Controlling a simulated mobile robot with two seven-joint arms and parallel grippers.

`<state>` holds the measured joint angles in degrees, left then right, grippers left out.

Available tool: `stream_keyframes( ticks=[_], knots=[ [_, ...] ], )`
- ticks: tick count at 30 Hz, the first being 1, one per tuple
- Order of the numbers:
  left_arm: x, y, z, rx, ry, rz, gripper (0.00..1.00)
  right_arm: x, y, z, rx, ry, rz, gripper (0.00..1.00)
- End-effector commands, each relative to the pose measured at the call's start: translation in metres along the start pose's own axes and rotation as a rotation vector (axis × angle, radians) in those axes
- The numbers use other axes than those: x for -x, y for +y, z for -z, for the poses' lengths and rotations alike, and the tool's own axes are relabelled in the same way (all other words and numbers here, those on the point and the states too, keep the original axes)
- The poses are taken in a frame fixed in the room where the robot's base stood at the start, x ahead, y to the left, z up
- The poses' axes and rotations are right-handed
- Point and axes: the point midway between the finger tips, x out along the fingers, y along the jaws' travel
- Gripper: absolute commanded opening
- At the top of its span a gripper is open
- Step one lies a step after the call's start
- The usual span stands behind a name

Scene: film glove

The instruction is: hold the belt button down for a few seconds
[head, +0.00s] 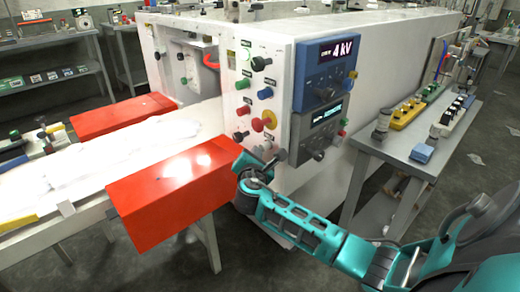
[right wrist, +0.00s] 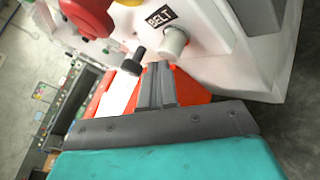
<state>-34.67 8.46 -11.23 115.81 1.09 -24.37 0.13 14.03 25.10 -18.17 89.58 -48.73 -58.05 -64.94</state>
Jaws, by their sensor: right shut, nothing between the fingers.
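The belt button is a pale, round, protruding button (right wrist: 175,41) beside the "BELT" label (right wrist: 160,17) in the right wrist view. In the head view it is small and hard to make out near the gripper, low on the white control panel (head: 262,75). My right gripper (right wrist: 157,68) is shut and empty, its fingertips close to the button. A narrow gap seems to show in the right wrist view; contact cannot be told. In the head view the right gripper (head: 273,160) is at the panel's lower edge. My left gripper is not in view.
A black knob (right wrist: 132,62) sticks out close beside the fingertips. A red mushroom button (head: 270,123) on a yellow base is above. A red box-shaped guard (head: 165,190) stands left of the gripper. A side table (head: 385,152) with button boxes is at right.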

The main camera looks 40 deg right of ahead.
Motion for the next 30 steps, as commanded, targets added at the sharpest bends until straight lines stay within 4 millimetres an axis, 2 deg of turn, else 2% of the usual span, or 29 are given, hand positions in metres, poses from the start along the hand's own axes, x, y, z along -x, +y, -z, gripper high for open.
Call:
stream_keyframes(
  ticks=[30],
  knots=[
    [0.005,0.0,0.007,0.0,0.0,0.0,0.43,0.019,0.014,0.014,-0.001,0.002,0.001,0.0]
  ],
)
